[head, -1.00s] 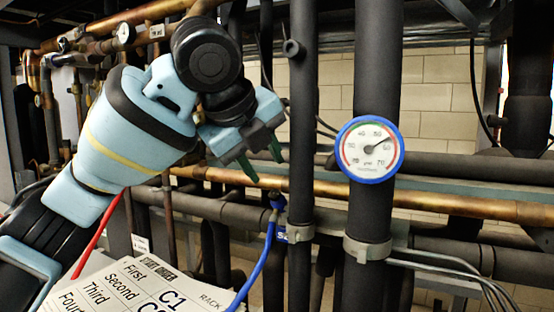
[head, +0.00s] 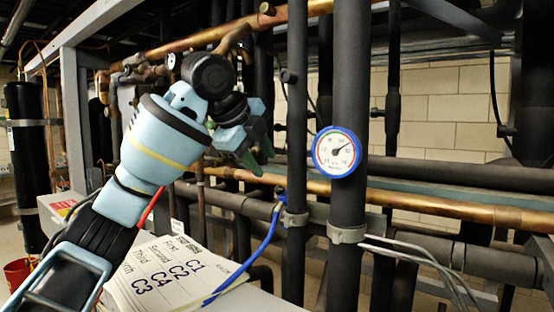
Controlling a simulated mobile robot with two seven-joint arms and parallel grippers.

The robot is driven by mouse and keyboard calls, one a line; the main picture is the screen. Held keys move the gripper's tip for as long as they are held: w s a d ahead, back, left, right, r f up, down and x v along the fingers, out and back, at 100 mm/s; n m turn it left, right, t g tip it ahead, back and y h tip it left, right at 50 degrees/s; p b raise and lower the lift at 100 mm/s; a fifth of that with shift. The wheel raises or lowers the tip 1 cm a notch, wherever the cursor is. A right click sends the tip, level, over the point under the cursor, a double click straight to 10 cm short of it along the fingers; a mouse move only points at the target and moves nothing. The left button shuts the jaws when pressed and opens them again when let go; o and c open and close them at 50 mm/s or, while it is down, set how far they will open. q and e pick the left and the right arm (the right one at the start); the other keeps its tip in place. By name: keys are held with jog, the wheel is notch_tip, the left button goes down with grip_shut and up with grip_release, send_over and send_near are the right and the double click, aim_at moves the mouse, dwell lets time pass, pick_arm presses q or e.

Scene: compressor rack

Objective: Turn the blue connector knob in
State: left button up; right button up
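The blue connector knob (head: 281,197) sits on a grey pipe, left of a black vertical pipe, with a blue hose (head: 258,255) running down from it. My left gripper (head: 258,157) comes in from the left, above and slightly left of the knob. Its two green fingers are apart with nothing visible between them, and they do not touch the knob. The knob is small in view and its fine shape is hard to make out. My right gripper does not show.
A round blue-rimmed gauge (head: 337,152) is on a vertical black pipe to the right. Copper pipes (head: 420,200) cross behind. A paper label sheet (head: 165,272) lies at the lower front. A red bucket (head: 18,272) stands at far left.

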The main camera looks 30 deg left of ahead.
aim_at(279, 188)
pick_arm(q)
jog(key=x, duration=0.9)
jog(key=shift+a, duration=0.35)
jog(key=shift+f+n, duration=0.15)
jog(key=shift+n, duration=0.95)
jog(key=n, duration=0.4)
jog(key=c, duration=0.7)
jog(key=shift+c, duration=0.2)
